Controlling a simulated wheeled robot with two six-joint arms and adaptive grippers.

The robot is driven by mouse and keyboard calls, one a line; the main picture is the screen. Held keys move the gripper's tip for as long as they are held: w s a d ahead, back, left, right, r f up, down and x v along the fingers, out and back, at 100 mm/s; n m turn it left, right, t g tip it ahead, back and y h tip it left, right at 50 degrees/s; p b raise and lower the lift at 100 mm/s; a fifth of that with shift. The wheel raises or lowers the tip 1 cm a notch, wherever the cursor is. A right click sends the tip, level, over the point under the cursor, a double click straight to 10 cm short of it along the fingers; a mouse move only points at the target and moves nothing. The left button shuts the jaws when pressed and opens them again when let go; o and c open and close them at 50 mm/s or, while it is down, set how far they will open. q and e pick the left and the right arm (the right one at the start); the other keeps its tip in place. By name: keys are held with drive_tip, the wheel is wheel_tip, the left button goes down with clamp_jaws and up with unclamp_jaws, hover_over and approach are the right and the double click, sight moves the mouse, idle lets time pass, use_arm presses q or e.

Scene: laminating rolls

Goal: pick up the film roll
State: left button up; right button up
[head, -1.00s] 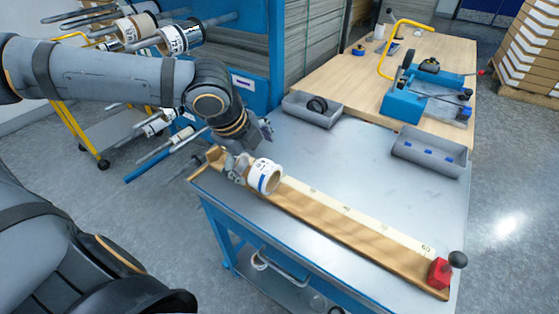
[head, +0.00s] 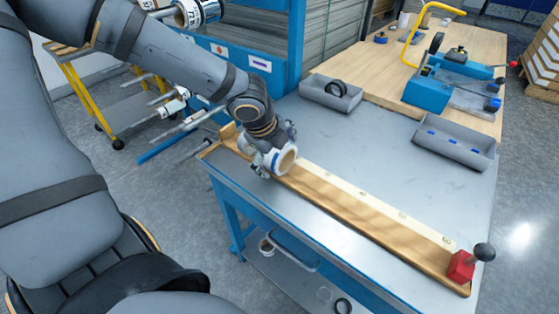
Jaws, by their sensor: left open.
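A white film roll (head: 286,161) with a tan core sits at the left end of the wooden measuring board (head: 370,222), on the grey-topped table. Its open end faces right and toward me. My left gripper (head: 274,150) is open at the roll, with finger parts showing behind it and at its lower left. The wrist hides part of the roll, and I cannot tell whether the fingers touch it. My right gripper is not in view.
A red stop block (head: 461,266) with a black knob (head: 484,252) is at the board's right end. Two grey trays (head: 331,92) (head: 455,142) stand at the table's back. The metal top (head: 375,140) between is clear. A blue rack (head: 255,40) stands behind my left arm.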

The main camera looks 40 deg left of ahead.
use_arm(q)
drive_tip(key=shift+w+f, duration=0.1)
drive_tip(key=shift+f, duration=0.05)
drive_tip(key=c, duration=1.3)
